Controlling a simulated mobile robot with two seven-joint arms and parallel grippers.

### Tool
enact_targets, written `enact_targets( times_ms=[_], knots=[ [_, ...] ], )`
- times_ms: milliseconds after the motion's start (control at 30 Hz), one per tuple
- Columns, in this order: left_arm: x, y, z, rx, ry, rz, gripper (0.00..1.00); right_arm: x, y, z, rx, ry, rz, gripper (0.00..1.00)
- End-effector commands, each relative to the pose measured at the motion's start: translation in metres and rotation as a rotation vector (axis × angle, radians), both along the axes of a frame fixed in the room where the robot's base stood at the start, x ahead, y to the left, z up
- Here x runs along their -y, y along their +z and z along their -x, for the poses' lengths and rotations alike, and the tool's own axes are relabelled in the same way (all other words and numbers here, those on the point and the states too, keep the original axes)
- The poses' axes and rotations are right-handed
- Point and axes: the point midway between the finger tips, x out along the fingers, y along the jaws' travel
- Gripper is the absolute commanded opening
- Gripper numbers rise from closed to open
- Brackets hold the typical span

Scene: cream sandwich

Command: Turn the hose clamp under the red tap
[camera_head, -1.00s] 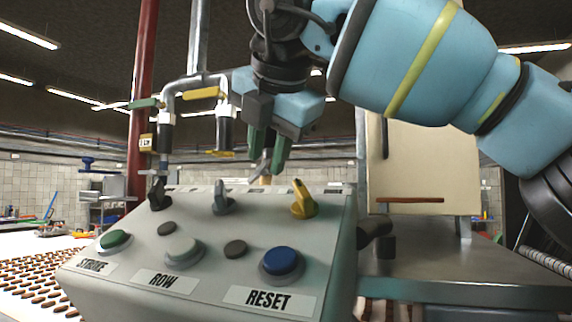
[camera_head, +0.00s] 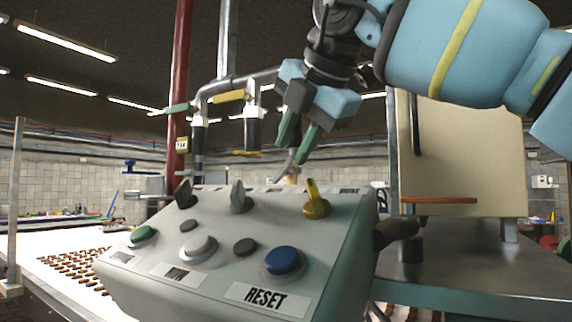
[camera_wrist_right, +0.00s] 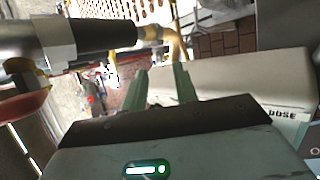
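My right gripper (camera_head: 292,153) is open, its two green fingers apart and pointing down above the back of the control box. In the right wrist view the open fingers (camera_wrist_right: 160,88) show nothing between them. A red tap handle (camera_wrist_right: 28,108) is at the left of that view, beside a metal fitting and a black hose sleeve (camera_wrist_right: 90,38). A yellowish hose (camera_wrist_right: 178,45) continues from the sleeve, beyond the fingers. In the head view a grey lever-like piece (camera_head: 283,167) shows just below the fingertips; I cannot tell if it is the clamp. The red tap is hidden there. My left gripper is out of view.
The grey control box (camera_head: 150,252) with knobs and buttons stands in front. Behind it are a green-handled tap (camera_head: 178,108) and a yellow-handled tap (camera_head: 228,96), with a yellow clamp lever (camera_head: 247,153) below the latter. A cream panel (camera_head: 460,150) stands to the right.

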Motion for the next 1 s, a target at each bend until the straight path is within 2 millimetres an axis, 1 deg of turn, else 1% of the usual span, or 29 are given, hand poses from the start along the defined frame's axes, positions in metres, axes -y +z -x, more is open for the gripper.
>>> enact_targets(
  times_ms=[33,100,300,467,700,900,933,1000],
  knots=[
    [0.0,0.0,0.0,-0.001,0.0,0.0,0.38,-0.002,-0.007,-0.006,-0.004,-0.001,0.002,0.29],
    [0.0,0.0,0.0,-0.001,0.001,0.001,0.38,-0.005,-0.014,-0.013,-0.003,-0.001,0.001,0.29],
    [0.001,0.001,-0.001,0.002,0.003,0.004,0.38,-0.012,-0.029,-0.027,-0.001,-0.001,0.0,0.29],
    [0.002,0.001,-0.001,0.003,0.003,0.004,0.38,-0.014,-0.034,-0.031,0.0,-0.001,0.0,0.29],
    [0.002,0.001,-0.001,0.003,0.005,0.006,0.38,-0.014,-0.034,-0.032,0.0,-0.001,0.0,0.29],
    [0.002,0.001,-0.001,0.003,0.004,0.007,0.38,-0.014,-0.034,-0.032,0.0,-0.001,-0.001,0.03],
    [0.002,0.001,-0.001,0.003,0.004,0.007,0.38,-0.014,-0.034,-0.032,0.0,-0.001,-0.001,0.0],
    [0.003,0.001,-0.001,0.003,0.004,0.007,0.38,-0.014,-0.034,-0.032,0.0,-0.001,-0.001,0.0]
  ],
)
